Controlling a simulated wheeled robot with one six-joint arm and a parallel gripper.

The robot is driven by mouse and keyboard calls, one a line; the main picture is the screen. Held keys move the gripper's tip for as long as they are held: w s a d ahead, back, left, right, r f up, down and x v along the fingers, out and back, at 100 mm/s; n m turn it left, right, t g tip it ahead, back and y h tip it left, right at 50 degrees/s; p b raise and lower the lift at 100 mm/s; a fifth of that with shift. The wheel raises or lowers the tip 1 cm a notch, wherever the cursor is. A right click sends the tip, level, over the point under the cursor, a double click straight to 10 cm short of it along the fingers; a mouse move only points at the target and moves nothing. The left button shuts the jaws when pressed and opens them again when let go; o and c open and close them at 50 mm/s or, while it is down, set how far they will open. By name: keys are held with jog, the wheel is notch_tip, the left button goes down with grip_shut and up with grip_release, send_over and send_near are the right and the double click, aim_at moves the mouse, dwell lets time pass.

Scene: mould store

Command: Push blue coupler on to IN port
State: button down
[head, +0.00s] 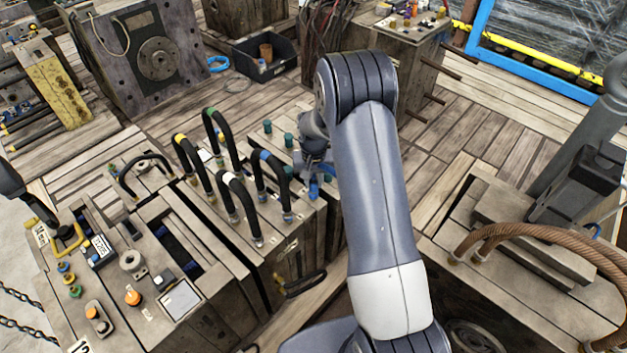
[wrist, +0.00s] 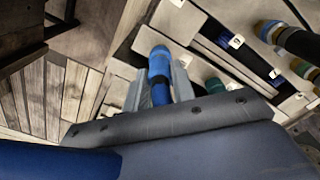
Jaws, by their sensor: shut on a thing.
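The blue coupler (wrist: 160,66) stands between the two fingers of my gripper (wrist: 158,88) in the wrist view, with a dark band around its lower part. My gripper is shut on it. In the head view the blue coupler (head: 314,188) shows as a small blue shape below my gripper (head: 316,170), by the right edge of the wooden block with hoses (head: 305,222). My arm hides part of that area. The coupler's far end points at the block's top in the wrist view; I cannot tell whether it touches a port. I cannot make out an IN label.
Black looped hoses (head: 272,180) with coloured collars rise from the block left of my gripper. Teal fittings (head: 288,140) stand just behind them. A control panel block (head: 215,290) lies at the front left. Planked floor (head: 440,180) is open between.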

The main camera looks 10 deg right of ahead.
jog(key=c, duration=1.1)
grip_release()
notch_tip(320, 180, up, 11)
jog(key=shift+f, duration=0.15)
jog(key=shift+f, duration=0.15)
notch_tip(320, 180, down, 11)
jog(key=shift+r, duration=0.35)
